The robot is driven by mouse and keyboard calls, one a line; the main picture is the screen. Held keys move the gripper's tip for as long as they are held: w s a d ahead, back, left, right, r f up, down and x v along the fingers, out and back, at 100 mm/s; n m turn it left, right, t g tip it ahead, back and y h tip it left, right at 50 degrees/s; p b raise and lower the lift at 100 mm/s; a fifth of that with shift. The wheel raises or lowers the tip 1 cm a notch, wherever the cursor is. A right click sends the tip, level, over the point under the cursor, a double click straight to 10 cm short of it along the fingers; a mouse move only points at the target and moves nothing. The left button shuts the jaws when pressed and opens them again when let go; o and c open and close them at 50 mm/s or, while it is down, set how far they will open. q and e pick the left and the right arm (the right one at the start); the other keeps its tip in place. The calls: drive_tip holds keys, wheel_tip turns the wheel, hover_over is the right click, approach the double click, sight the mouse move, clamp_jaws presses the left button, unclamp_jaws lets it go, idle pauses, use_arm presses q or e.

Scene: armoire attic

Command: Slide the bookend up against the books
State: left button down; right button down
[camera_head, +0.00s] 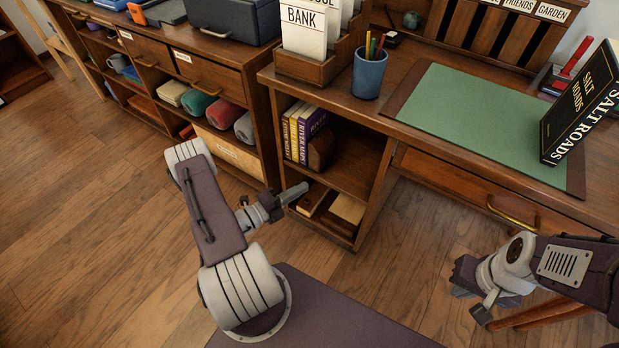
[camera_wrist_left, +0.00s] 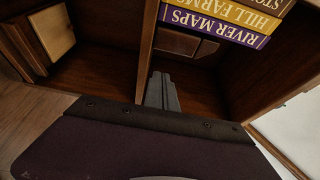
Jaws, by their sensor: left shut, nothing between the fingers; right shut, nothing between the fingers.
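Several upright books (camera_head: 303,132), with yellow and purple spines, stand at the left of the desk's upper open shelf. The brown wooden bookend (camera_head: 321,150) stands just right of the purple book; I cannot tell if they touch. In the left wrist view the books (camera_wrist_left: 221,26) and bookend (camera_wrist_left: 186,45) appear rotated, near the top. My left gripper (camera_head: 297,192) is shut and empty, in front of the shelf unit near the board between its two compartments. Its fingers (camera_wrist_left: 161,92) point toward the shelf. My right gripper (camera_head: 468,277) is shut and empty, low before the desk.
The lower compartment holds a pale box (camera_head: 347,208) and another flat item. The shelf board (camera_head: 338,178) and side panels bound the opening. A pen cup (camera_head: 368,73), green desk mat (camera_head: 480,115) and black book (camera_head: 580,105) are on top. The upper shelf right of the bookend is free.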

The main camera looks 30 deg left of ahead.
sight(315, 168)
use_arm(q)
drive_tip(key=w+b, duration=0.2)
drive_tip(key=w, duration=0.4)
drive_tip(key=shift+w+b, duration=0.15)
drive_tip(key=shift+b, duration=0.15)
drive_tip(key=shift+w, duration=0.1)
drive_tip(key=shift+w+a+r, duration=0.1)
drive_tip(key=shift+w+a, duration=0.1)
drive_tip(key=shift+w, duration=0.15)
drive_tip(key=shift+w+a+p, duration=0.1)
drive_tip(key=shift+w+p, duration=0.25)
drive_tip(key=shift+w, duration=0.1)
